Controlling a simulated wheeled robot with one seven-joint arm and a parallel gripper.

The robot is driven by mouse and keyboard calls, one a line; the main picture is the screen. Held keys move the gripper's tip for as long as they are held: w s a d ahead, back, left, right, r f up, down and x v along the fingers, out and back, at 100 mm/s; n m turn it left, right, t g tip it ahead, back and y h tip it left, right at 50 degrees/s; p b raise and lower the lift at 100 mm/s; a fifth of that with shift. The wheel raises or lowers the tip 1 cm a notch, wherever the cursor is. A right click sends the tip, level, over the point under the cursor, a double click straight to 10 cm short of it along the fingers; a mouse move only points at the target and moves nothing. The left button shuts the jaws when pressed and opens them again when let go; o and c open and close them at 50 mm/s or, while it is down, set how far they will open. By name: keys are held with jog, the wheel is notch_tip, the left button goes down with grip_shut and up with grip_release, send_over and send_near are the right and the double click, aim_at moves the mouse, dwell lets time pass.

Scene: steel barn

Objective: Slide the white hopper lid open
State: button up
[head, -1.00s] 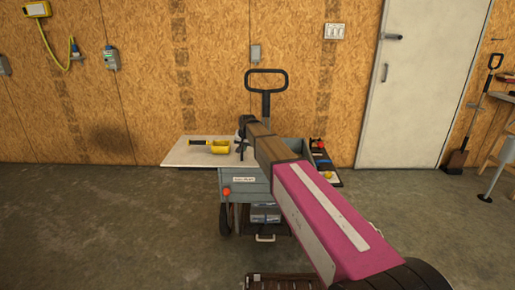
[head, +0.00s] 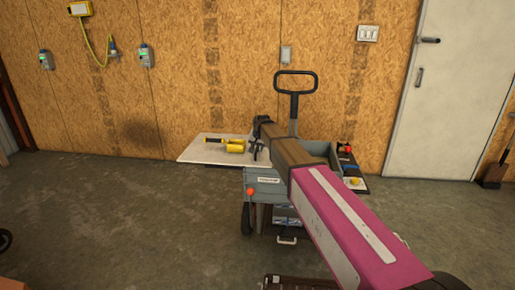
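A grey cart (head: 268,188) with a tall black handle stands in front of the wooden wall. A flat white panel (head: 200,149) juts out from its left side; it may be the hopper lid, but I cannot tell for sure. My arm reaches forward over the cart and hides part of its top. My gripper (head: 255,152) is small and dark at the arm's far end, by the right end of the white panel. I cannot tell whether it touches anything or how its fingers stand.
A yellow and black tool (head: 234,145) lies on the white panel. A side tray (head: 349,171) with small red and yellow items sits at the cart's right. A red knob (head: 250,191) is on the cart's front.

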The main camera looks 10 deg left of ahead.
jog(key=v, duration=1)
jog(key=shift+r, duration=0.4)
jog(key=shift+s, duration=0.1)
jog(key=s+d+f+g+h, duration=0.1)
jog(key=s+d+f, duration=0.65)
jog(key=d, duration=0.25)
jog(key=s+d+f+g+h, duration=0.1)
jog(key=s+d+f, duration=0.5)
jog(key=d+f, duration=0.35)
jog(key=s+d+f+g, duration=0.1)
jog(key=s+d+f, duration=0.3)
jog(key=s, duration=0.5)
jog(key=s+d+f+g, duration=0.1)
jog(key=s+d+f, duration=0.4)
jog(key=s+d, duration=0.4)
jog(key=shift+s+g, duration=0.15)
jog(key=shift+g, duration=0.15)
